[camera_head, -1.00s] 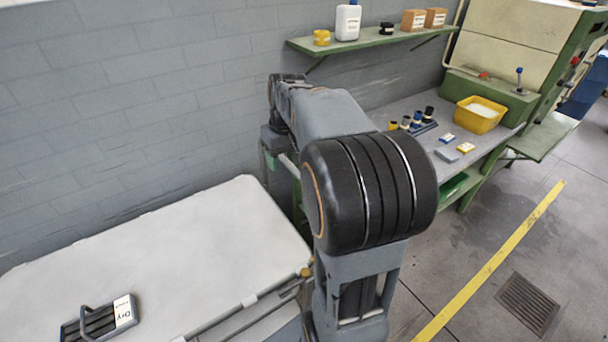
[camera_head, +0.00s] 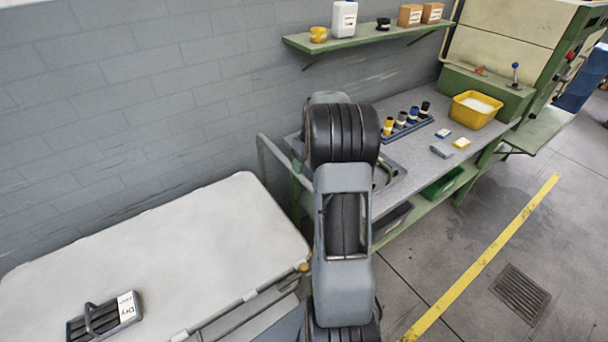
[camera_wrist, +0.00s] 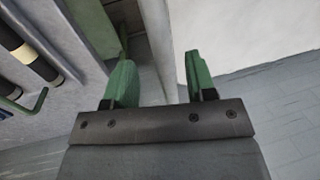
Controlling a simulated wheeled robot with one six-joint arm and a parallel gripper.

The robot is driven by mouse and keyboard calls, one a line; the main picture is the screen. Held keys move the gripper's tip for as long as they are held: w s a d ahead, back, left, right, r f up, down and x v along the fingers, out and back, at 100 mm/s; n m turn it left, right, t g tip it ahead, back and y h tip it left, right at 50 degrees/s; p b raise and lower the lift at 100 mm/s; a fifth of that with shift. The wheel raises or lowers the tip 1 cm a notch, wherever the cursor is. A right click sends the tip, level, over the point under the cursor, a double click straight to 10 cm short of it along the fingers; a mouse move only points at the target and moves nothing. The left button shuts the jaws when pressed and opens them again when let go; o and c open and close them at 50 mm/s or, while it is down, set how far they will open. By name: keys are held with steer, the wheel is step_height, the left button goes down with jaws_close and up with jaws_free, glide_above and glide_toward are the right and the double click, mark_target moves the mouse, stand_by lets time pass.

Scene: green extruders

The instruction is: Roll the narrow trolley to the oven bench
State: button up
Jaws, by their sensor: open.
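A grey tubular handle (camera_head: 272,165) rises at the left end of a green-framed, grey-topped unit (camera_head: 408,158) along the wall. I cannot tell for sure whether this unit is the narrow trolley or where it divides from a bench. In the wrist view my gripper (camera_wrist: 162,84) is open, with two green fingers apart. A pale grey bar (camera_wrist: 158,40), likely that handle, runs through the gap between them; I cannot tell whether it touches either finger. In the head view my arm hides the gripper and part of the grey top.
A white-topped table (camera_head: 170,245) at the left carries a dark handled block (camera_head: 104,316). On the grey top stand several small bottles (camera_head: 407,118) and a yellow tub (camera_head: 475,109). A wall shelf (camera_head: 365,40) hangs above. The floor right of the yellow line (camera_head: 485,258) is open.

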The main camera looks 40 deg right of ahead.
mark_target(303, 177)
steer(key=shift+a+f, duration=0.25)
steer(key=shift+f, duration=0.9)
steer(key=shift+a+f, duration=0.2)
steer(key=shift+f, duration=0.9)
jaws_close()
